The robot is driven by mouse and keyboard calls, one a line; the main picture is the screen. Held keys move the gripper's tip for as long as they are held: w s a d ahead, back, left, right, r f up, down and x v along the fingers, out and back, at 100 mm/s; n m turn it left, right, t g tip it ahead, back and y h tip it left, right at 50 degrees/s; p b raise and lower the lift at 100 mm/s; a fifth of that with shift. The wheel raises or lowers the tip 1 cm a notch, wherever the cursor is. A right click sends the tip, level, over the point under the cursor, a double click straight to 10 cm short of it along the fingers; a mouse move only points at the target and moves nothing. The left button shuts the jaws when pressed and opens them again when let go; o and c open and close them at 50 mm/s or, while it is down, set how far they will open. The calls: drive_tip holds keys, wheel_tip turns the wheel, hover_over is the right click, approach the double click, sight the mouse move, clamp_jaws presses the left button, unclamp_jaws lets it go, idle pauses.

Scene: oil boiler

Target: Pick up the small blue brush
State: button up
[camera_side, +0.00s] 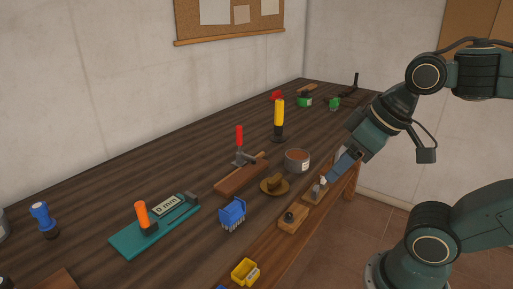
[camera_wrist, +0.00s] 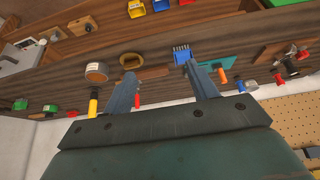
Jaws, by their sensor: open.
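A small blue piece with a row of pale bristle-like tips (camera_side: 232,213) lies near the table's front edge; it also shows in the wrist view (camera_wrist: 181,54), beyond my right-hand finger. A second blue object (camera_side: 42,216), upright with a round head, stands at the far left; it appears small in the wrist view (camera_wrist: 251,83). I cannot tell for sure which is the brush. My gripper (camera_side: 324,182) is near the front edge, to the right of both. In the wrist view my gripper (camera_wrist: 163,78) has its fingers spread, with nothing held between them.
A brown pot (camera_side: 297,161), a yellow-brown dish (camera_side: 274,185), a wooden block with a dark knob (camera_side: 293,219) and a yellow bin (camera_side: 245,271) are near the front. A teal board with an orange handle (camera_side: 141,215) lies left.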

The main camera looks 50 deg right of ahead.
drive_tip(key=n+g, duration=0.6)
drive_tip(key=n, duration=1.2)
hover_over(230, 206)
wheel_tip(230, 206, down, 7)
drive_tip(key=shift+r, duration=0.1)
drive_tip(key=shift+f, duration=4.3)
